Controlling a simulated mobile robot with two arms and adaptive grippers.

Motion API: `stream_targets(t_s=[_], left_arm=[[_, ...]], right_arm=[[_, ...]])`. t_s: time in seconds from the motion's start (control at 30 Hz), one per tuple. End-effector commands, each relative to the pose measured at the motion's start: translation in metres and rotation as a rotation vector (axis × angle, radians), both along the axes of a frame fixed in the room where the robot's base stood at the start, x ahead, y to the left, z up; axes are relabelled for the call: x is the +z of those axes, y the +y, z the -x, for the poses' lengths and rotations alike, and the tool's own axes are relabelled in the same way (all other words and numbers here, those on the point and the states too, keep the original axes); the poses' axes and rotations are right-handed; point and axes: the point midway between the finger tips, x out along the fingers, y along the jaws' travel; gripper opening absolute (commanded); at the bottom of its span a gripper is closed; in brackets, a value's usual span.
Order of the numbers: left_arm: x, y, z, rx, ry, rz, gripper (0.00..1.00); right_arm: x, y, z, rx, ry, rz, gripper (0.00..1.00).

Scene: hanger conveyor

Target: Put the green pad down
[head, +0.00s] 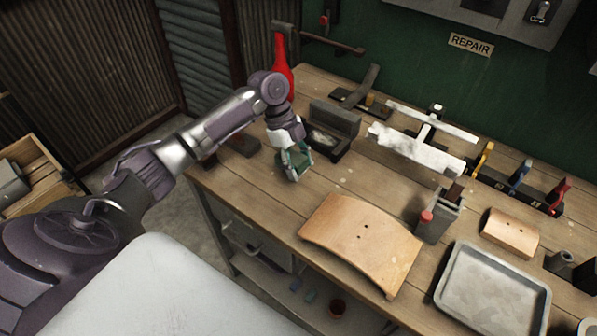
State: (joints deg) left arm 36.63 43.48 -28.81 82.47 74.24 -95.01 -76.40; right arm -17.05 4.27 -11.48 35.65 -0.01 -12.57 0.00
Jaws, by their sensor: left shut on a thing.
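My left gripper (293,172) is over the left part of the wooden workbench, pointing down. It is shut on the small green pad (297,161), which shows only partly between the fingers. I cannot tell whether the pad touches the bench top. A dark grey holder (345,121) with an upright back stands just right of and behind the gripper. My right gripper is out of view.
A curved wooden board (362,243) lies front centre, with a grey metal tray (492,295) to its right. A grey box (440,217) stands between them. Bare bench (258,195) lies left of the board.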

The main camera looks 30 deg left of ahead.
Motion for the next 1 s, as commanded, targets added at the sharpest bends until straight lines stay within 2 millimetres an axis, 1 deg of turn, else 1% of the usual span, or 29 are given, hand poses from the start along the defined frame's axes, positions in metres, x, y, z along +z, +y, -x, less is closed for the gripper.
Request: stream_targets(t_s=[0.13,0.3,0.37,0.63,1.0], left_arm=[[-0.01,0.001,0.001,0.001,0.004,0.001,0.0],[-0.035,0.001,0.001,0.002,0.004,0.0,0.0],[-0.04,0.001,0.001,0.001,0.002,0.0,0.0],[-0.043,0.001,0.0,0.0,0.0,-0.001,0.0],[-0.057,0.0,0.002,0.0,0.005,-0.001,0.0]], right_arm=[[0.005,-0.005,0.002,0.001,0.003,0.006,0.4],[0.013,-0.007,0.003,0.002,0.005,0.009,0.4],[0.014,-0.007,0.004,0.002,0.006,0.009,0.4],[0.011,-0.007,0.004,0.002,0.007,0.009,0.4],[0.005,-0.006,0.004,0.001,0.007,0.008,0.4]])
